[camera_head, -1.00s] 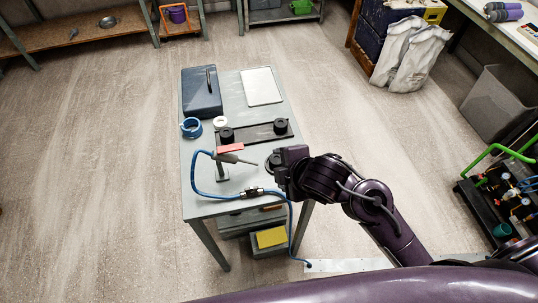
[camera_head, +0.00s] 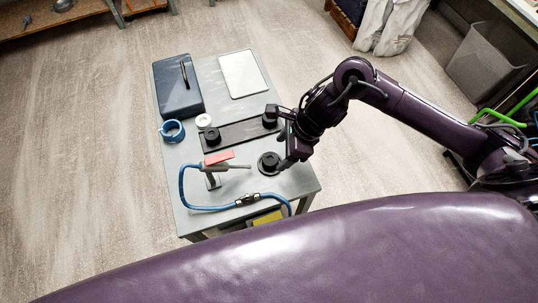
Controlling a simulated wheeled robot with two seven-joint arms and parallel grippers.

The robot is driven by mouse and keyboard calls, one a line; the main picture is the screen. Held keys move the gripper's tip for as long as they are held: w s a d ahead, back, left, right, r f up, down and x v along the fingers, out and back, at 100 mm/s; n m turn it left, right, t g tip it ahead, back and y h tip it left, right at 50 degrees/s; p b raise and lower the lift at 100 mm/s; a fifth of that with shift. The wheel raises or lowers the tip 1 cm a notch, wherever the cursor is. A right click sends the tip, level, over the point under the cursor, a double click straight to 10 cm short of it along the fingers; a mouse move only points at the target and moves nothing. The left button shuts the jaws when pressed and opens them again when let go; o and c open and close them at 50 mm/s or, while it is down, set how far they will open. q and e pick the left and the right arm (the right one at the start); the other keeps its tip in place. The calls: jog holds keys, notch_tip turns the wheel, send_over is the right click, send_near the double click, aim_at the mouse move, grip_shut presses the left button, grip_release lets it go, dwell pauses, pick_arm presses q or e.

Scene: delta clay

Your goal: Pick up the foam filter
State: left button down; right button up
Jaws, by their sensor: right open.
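A black round piece with a wide flat base (camera_head: 269,161) sits on the grey table near its right edge; it may be the foam filter, but I cannot tell for sure. My right gripper (camera_head: 283,150) is open, right beside this piece on its right, pointing down and left. I cannot tell whether they touch. Two similar black round pieces stand on a dark bar, one at its left end (camera_head: 212,136) and one at its right end (camera_head: 270,117). My left gripper is out of view.
A dark blue case (camera_head: 176,95), blue ring (camera_head: 171,131), white ring (camera_head: 203,120) and pale panel (camera_head: 243,74) fill the back. A yellow item (camera_head: 266,217) shows below the table.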

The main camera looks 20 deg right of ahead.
aim_at(272, 158)
jog(key=shift+p+x, duration=0.45)
jog(key=shift+x, duration=0.5)
jog(key=x, duration=0.2)
jog(key=p+x, duration=0.1)
jog(key=shift+w+a+f, duration=0.2)
jog(key=shift+w, duration=0.1)
jog(key=shift+f, duration=0.25)
jog(key=c, duration=0.8)
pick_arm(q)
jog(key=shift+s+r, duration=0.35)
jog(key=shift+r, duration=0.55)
pick_arm(e)
jog(key=shift+c, duration=1.3)
